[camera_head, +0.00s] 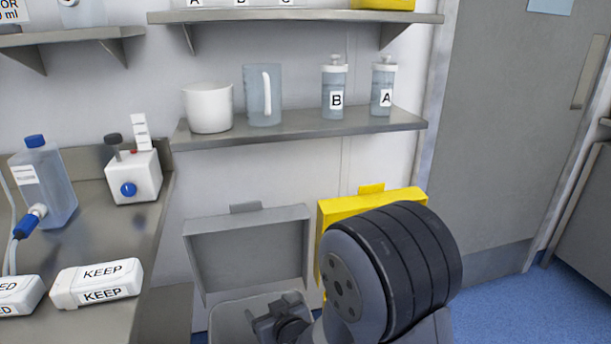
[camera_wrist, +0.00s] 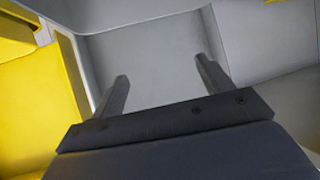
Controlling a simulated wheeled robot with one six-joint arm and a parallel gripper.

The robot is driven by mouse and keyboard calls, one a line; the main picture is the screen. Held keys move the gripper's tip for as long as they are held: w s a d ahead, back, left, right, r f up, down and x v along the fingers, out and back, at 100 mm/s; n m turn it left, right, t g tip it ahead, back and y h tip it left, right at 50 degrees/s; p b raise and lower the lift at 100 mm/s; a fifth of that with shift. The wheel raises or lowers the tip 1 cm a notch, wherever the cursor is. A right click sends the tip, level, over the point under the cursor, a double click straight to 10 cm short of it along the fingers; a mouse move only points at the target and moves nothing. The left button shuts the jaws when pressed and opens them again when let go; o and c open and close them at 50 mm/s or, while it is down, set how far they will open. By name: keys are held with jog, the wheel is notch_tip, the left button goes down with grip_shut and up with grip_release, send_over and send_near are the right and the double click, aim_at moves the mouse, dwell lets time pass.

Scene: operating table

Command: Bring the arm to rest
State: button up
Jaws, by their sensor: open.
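My gripper (camera_head: 280,318) shows low in the head view, over the open grey bin (camera_head: 240,303), with a large dark joint of my arm to its right. In the wrist view my gripper (camera_wrist: 160,85) has its two fingers well apart, with nothing between them. Beyond the fingers lies the pale grey inside of the bin (camera_wrist: 150,50), and it looks empty where it shows. My arm hides part of the bins in the head view.
A yellow bin with a raised lid (camera_head: 372,200) stands right of the grey bin's raised lid (camera_head: 248,250). Above is a shelf (camera_head: 300,128) with a white pot (camera_head: 208,107), a jug (camera_head: 263,95) and bottles B (camera_head: 334,88) and A (camera_head: 383,88). A counter (camera_head: 85,240) stands left.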

jog(key=shift+r+p, duration=0.55)
jog(key=shift+r, duration=1.05)
